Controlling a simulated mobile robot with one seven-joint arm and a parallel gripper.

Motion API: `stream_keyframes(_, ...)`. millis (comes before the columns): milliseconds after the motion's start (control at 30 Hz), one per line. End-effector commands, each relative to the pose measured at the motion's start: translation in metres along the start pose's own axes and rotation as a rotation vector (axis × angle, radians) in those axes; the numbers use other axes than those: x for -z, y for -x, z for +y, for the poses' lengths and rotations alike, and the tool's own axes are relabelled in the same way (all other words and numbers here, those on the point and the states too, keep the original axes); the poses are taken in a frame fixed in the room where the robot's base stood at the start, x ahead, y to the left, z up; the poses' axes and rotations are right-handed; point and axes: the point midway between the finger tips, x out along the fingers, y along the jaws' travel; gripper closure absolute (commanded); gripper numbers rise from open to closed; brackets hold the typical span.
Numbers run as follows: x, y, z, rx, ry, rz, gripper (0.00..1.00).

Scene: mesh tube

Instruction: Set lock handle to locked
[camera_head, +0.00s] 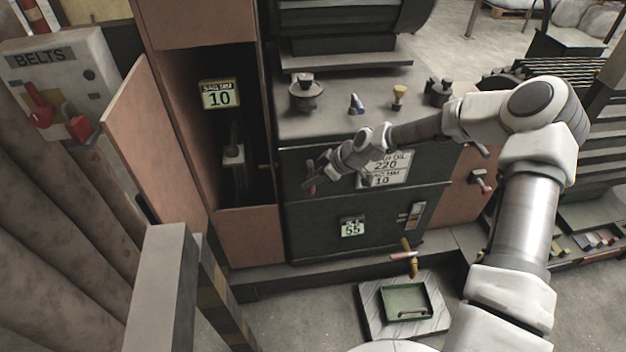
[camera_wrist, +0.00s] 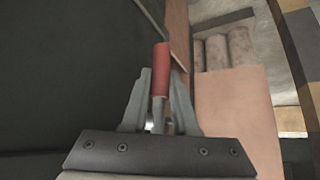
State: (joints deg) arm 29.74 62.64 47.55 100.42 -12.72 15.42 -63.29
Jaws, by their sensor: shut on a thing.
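A small red-gripped lock handle (camera_wrist: 161,68) shows in the wrist view, pointing up between the fingers of my gripper (camera_wrist: 158,92). The fingers are shut on the handle's lower part, and its red end sticks out beyond them. In the head view my gripper (camera_head: 312,177) is at the left edge of the dark machine front, and a bit of the red handle (camera_head: 311,190) shows beside it. The fingers and my wrist hide most of the handle and its mount in the head view.
An open pink cabinet door (camera_head: 152,145) stands left of the dark cabinet opening. A BELTS switch box (camera_head: 75,75) hangs at the far left. A grey post (camera_head: 160,285) rises in front. A green tray (camera_head: 405,301) lies on the floor below.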

Motion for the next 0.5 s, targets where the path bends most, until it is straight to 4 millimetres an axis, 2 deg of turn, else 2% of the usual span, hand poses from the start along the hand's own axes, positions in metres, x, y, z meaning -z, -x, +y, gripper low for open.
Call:
stream_keyframes(467,0.0006,-0.0005,0.0007,0.003,-0.006,0.013,1.0)
stream_keyframes(500,0.0006,-0.0005,0.0007,0.003,-0.006,0.013,0.71)
